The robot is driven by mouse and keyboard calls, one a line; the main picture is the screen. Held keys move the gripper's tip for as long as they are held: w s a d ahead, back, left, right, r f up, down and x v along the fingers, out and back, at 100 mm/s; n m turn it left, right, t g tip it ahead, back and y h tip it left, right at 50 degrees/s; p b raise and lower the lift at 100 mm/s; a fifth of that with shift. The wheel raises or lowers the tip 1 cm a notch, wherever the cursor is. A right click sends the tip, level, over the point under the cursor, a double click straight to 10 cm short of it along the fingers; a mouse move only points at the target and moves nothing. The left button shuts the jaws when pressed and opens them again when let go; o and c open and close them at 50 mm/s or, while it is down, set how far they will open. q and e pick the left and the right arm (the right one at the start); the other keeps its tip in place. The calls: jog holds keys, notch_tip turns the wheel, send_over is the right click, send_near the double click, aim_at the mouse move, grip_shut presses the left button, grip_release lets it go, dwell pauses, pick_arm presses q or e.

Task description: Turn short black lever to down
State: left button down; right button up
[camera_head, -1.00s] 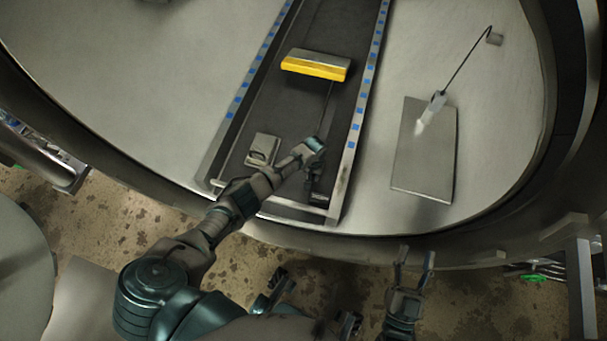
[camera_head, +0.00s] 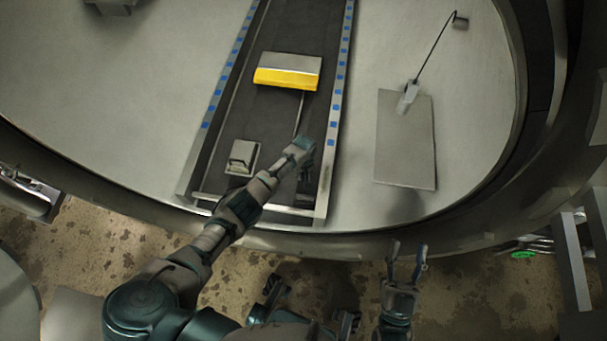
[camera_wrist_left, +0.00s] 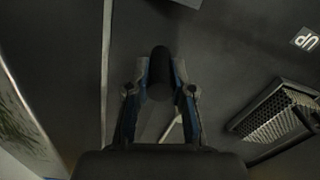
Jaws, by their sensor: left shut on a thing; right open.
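The short black lever (camera_wrist_left: 160,66) shows in the left wrist view as a dark rounded handle between the two fingers of my left gripper (camera_wrist_left: 160,90). The gripper is shut on it. In the head view my left arm reaches over the dark panel, with the left gripper (camera_head: 305,183) low near the panel's front end; the lever is hidden or too dark to make out there. A label reading "UP" (camera_wrist_left: 305,39) lies on the panel at the upper right of the wrist view. My right gripper (camera_head: 407,262) is open and empty, in front of the round vessel's rim.
A yellow-edged block (camera_head: 287,72) sits farther up the dark panel. A small grey box (camera_head: 242,157) stands left of my left wrist. A grey plate (camera_head: 405,150) with a white handle (camera_head: 407,97) on a rod is to the right.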

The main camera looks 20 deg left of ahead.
pick_arm(q)
jog(key=c, duration=1.3)
grip_release()
jog(key=shift+s+d+f, duration=0.35)
jog(key=shift+f, duration=0.15)
jog(key=shift+o, duration=1.4)
jog(key=shift+w, duration=0.25)
jog(key=shift+w+a+r, duration=0.1)
jog(key=shift+a+r, duration=0.05)
jog(key=shift+r, duration=0.45)
notch_tip(320, 180, up, 11)
jog(key=shift+f, duration=0.1)
